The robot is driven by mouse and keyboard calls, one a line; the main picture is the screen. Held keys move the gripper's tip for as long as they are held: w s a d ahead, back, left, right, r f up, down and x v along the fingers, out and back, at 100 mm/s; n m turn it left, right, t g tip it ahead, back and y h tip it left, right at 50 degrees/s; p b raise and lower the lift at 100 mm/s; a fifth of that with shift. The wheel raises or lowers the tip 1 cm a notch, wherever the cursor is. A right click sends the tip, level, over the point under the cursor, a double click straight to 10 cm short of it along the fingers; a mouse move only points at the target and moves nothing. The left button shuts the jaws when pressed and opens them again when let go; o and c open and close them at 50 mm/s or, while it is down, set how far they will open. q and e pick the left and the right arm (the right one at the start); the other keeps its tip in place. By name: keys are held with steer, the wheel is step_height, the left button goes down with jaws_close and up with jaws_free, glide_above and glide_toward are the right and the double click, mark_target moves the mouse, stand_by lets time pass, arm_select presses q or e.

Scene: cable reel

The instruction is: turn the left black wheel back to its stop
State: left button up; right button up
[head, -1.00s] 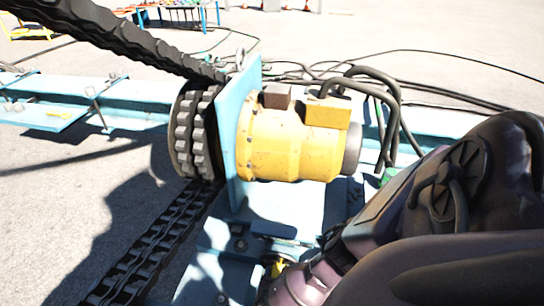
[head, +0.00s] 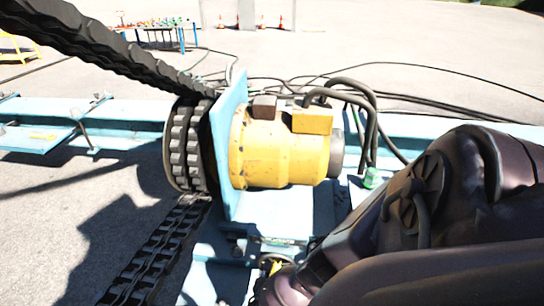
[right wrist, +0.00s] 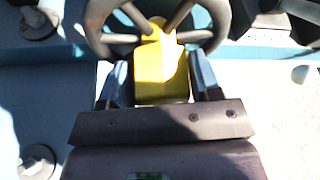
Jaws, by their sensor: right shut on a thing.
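A black spoked wheel (right wrist: 101,17) with a yellow part (right wrist: 160,72) at its middle fills the top centre of the right wrist view. My right gripper (right wrist: 161,80) has its fingers on both sides of the yellow part, close to the near rim, and is shut on the wheel assembly. In the head view only a small yellow and dark bit of it (head: 275,266) shows beside my right arm, which hides the rest. The wheel's stop cannot be made out. My left gripper is in neither view.
A yellow motor (head: 282,157) sits behind a light blue plate (head: 228,125), with a black chain (head: 150,258) and sprocket (head: 188,148) to its left. Black hoses (head: 368,105) curve behind it. Bolts (right wrist: 38,160) stick up from the blue frame beside my right gripper.

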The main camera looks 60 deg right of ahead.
steer(key=shift+f+n+g+h, duration=0.1)
steer(key=shift+n+g+h, duration=0.4)
steer(key=shift+n, duration=0.4)
steer(key=n+g, duration=0.1)
steer(key=n, duration=0.1)
steer(key=n+g+h+b, duration=0.1)
steer(key=shift+f+n+h, duration=0.2)
steer(key=shift+n+h, duration=0.1)
steer(key=shift+n, duration=0.1)
steer(key=shift+n+h+b, duration=0.3)
steer(key=shift+n+b, duration=0.15)
steer(key=shift+n, duration=0.25)
steer(key=shift+f+n+g+h+b, duration=0.1)
steer(key=shift+n+g+h+b, duration=0.35)
steer(key=shift+n, duration=0.55)
steer(key=shift+n+h+b, duration=0.25)
steer(key=shift+n+b, duration=0.15)
steer(key=shift+n, duration=0.4)
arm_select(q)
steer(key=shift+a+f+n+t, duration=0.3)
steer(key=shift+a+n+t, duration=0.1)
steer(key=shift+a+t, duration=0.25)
arm_select(e)
steer(key=shift+w+n, duration=0.1)
steer(key=shift+n, duration=0.3)
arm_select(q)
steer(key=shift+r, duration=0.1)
arm_select(e)
steer(key=shift+h, duration=0.3)
